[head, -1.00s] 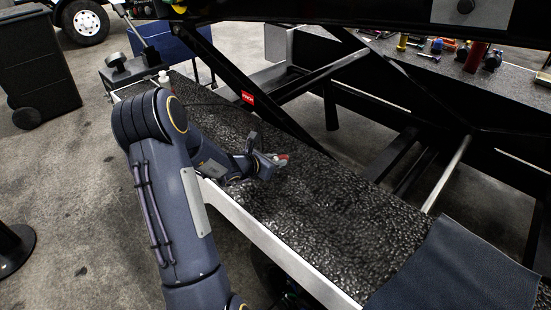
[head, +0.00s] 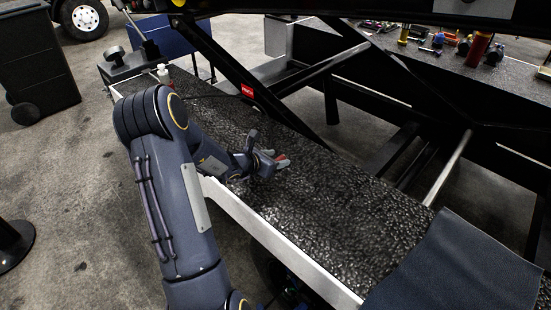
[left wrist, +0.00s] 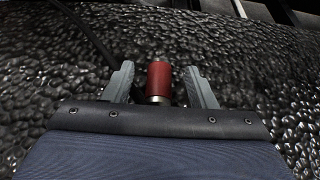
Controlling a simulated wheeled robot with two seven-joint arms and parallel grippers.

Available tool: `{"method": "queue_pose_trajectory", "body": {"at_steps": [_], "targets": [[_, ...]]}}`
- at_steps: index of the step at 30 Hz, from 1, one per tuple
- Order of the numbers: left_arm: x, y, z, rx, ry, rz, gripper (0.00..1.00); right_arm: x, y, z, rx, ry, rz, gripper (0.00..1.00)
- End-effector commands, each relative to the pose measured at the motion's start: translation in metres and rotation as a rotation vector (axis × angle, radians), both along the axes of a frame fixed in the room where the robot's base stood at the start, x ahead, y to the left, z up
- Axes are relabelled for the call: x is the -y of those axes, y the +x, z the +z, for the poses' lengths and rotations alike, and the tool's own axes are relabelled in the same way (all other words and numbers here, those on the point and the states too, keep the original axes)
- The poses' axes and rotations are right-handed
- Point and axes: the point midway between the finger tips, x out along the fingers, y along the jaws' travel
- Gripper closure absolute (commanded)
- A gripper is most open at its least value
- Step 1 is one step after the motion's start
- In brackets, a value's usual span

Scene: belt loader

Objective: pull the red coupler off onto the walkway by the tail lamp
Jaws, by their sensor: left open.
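The red coupler (left wrist: 159,80), a short red cylinder with silver metal ends, shows in the left wrist view against the black pebbled walkway (left wrist: 248,55). My left gripper (left wrist: 159,82) is open, with one grey finger on each side of the coupler and a visible gap to each. In the head view, my left gripper (head: 272,163) is low over the walkway (head: 330,205), and a bit of the red coupler (head: 283,159) shows at its fingertips. Whether the coupler touches the walkway is unclear. My right gripper is not in view.
A dark cable (left wrist: 85,32) runs left of the coupler. A dark blue mat (head: 460,270) covers the walkway's near right end. The walkway between is bare.

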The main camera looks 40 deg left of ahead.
Motion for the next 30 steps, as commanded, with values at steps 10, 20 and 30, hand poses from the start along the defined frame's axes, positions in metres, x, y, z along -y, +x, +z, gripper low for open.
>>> {"method": "queue_pose_trajectory", "body": {"at_steps": [10, 20, 30], "targets": [[-0.005, -0.038, 0.019, 0.000, 0.003, 0.004, 0.49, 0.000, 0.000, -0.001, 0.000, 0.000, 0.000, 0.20], [-0.006, -0.069, 0.034, 0.000, 0.000, 0.001, 0.49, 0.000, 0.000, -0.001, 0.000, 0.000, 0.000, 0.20], [-0.006, -0.070, 0.034, 0.000, 0.000, 0.000, 0.49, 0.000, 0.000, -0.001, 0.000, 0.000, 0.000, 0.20]]}}
